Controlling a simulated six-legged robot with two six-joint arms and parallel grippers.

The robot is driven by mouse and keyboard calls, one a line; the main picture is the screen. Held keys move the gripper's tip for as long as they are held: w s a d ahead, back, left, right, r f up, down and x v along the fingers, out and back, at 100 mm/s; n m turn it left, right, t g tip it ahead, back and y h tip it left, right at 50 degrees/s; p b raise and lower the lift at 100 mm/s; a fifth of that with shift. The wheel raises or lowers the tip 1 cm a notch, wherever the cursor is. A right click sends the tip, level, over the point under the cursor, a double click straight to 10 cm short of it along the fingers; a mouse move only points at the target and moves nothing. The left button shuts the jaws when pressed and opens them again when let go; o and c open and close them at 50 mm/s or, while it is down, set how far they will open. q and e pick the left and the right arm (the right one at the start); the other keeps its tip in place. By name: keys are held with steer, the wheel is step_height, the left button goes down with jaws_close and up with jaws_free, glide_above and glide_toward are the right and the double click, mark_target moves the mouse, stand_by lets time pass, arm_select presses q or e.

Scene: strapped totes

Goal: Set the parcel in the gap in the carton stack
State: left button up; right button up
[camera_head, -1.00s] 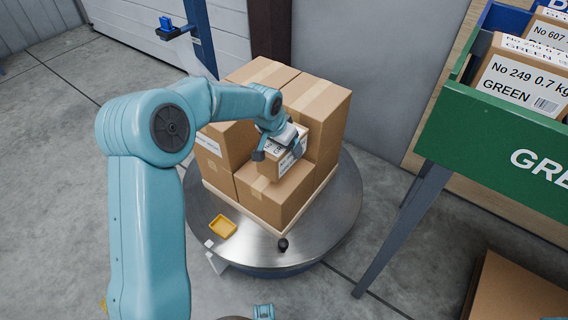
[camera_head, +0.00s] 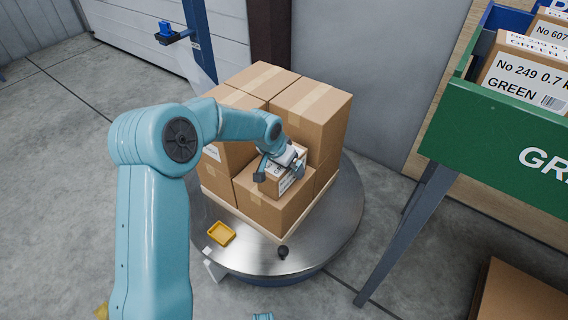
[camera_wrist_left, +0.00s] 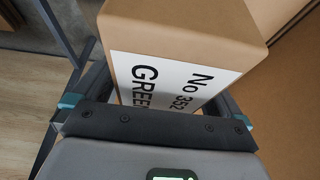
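The parcel (camera_head: 287,182) is a small brown box with a white label. The left wrist view shows the parcel (camera_wrist_left: 185,35) close up, its label reading "No 352 GREEN". My left gripper (camera_head: 278,172) has a finger on either side of it and is shut on it. The carton stack (camera_head: 312,103) has tall cartons at the back, left and right, and a lower carton (camera_head: 268,212) at the front. The parcel is in the gap above this lower carton. I cannot tell whether it touches the carton top. My right gripper is not in view.
The stack stands on a pallet on a round metal turntable (camera_head: 335,235). A yellow tray (camera_head: 221,233) and a small black knob (camera_head: 283,252) are at its front. A green bin (camera_head: 490,140) with labelled parcels stands at right on a grey-legged stand.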

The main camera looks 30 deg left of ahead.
arm_select(q)
steer(key=shift+r, duration=0.4)
steer(key=p+v, duration=0.4)
steer(key=v, duration=0.7)
steer(key=shift+s+r, duration=0.15)
steer(key=shift+r, duration=0.15)
